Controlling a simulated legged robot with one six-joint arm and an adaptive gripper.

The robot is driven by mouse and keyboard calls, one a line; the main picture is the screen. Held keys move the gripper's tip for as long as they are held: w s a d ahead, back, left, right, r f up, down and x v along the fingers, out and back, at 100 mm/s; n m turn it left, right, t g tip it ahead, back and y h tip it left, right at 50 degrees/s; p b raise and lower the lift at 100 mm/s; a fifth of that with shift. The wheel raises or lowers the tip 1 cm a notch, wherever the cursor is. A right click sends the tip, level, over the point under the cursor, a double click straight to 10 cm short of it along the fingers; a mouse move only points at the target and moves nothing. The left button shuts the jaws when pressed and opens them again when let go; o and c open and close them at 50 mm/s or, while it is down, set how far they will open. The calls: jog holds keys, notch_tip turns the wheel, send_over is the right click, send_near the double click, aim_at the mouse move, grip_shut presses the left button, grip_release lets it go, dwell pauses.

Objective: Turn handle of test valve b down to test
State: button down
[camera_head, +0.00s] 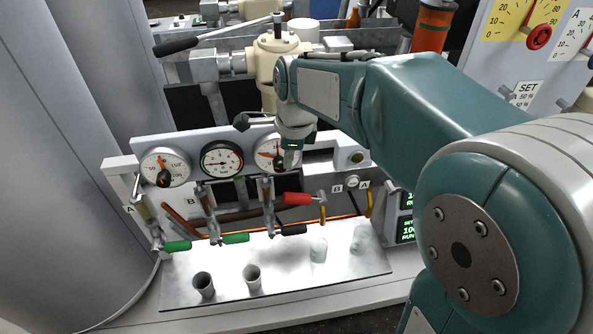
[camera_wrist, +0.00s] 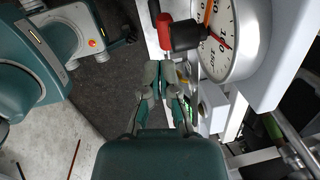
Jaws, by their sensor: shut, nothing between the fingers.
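The valve panel carries several lever handles: a green handle (camera_head: 177,246) at the far left, a second green handle (camera_head: 235,238), a black handle (camera_head: 292,230) and a red handle (camera_head: 298,198). A "B" label (camera_head: 192,202) stands by the left valves and another "B" label (camera_head: 337,188) at the right. I cannot tell for certain which handle is test valve b's. My gripper (camera_head: 290,160) is above the red handle, in front of the right gauge. In the wrist view my gripper (camera_wrist: 160,75) is shut and empty, below a red handle (camera_wrist: 165,32) and apart from it.
Three round gauges line the panel, the right one (camera_head: 270,151) partly behind my gripper. Several cups stand on the metal tray (camera_head: 215,278) below the handles. A large cream valve (camera_head: 270,58) with a black lever (camera_head: 176,46) rises behind. A grey column stands at the left.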

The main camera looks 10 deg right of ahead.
aim_at(296, 198)
jog(key=d+n+y, duration=0.3)
jog(key=d+n, duration=0.5)
jog(key=n, duration=1.1)
jog(key=shift+t, duration=0.4)
jog(key=x, duration=1.4)
jog(key=shift+s+d+f, duration=0.15)
jog(key=shift+s, duration=0.2)
jog(key=shift+s+a+f, duration=0.1)
jog(key=shift+a+f, duration=0.3)
jog(key=shift+f, duration=0.2)
jog(key=shift+a+f, duration=0.4)
jog(key=shift+f, duration=0.35)
